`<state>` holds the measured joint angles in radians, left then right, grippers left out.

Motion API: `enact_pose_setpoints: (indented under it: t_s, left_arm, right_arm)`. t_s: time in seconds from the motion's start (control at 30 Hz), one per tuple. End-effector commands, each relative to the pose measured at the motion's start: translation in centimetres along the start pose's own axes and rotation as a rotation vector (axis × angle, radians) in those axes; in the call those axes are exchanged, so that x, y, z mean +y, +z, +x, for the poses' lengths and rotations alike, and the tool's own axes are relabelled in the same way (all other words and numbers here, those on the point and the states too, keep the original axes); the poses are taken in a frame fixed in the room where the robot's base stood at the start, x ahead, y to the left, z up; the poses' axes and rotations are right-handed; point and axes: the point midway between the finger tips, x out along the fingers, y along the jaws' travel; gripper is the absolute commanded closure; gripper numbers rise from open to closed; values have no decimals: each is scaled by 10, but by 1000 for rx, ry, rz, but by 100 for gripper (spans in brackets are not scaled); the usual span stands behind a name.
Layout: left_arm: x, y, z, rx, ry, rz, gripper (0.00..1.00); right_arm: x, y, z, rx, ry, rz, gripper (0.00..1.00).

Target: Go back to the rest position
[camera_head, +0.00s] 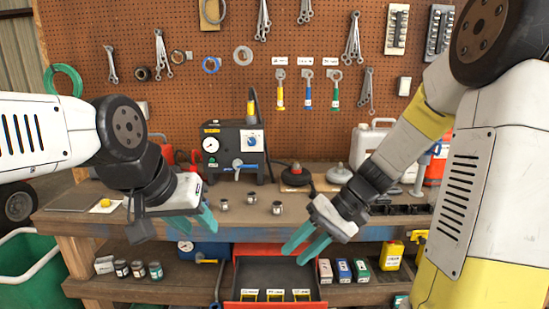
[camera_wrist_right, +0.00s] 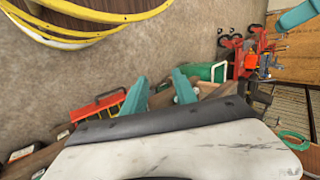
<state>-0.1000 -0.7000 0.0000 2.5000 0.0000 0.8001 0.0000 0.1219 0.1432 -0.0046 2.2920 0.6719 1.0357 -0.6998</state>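My left gripper (camera_head: 207,222) hangs over the left part of the workbench in the head view, its teal fingers pointing down to the right. The fingers overlap in this view, so their gap is hard to judge. My right gripper (camera_head: 297,250) is in front of the bench edge, above the open red drawer (camera_head: 277,249). Its two teal fingers are apart with nothing between them. They also show apart in the right wrist view (camera_wrist_right: 160,92).
The wooden workbench (camera_head: 75,222) carries a black gauge box (camera_head: 233,150) and several small metal fittings (camera_head: 251,198). A shelf below holds small cans and boxes. A green bin (camera_head: 30,265) stands at left.

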Motion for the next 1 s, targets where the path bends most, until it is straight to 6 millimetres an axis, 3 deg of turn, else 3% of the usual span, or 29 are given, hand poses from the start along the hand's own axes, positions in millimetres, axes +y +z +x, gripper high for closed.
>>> enact_pose_setpoints:
  t_s: [0.2, 0.5, 0.7, 1.0]
  left_arm:
    - [0, 0, 0, 0, 0, 0, 64]
    - [0, 0, 0, 0, 0, 0, 64]
    - [0, 0, 0, 0, 0, 0, 64]
    - [0, 0, 0, 0, 0, 0, 64]
  right_arm:
    - [-15, 38, -50, 139, 273, -70, 66]
    - [-24, 74, -115, 445, 531, -127, 66]
    - [-27, 84, -135, 565, 585, -139, 66]
    - [-27, 85, -138, 579, 592, -138, 66]
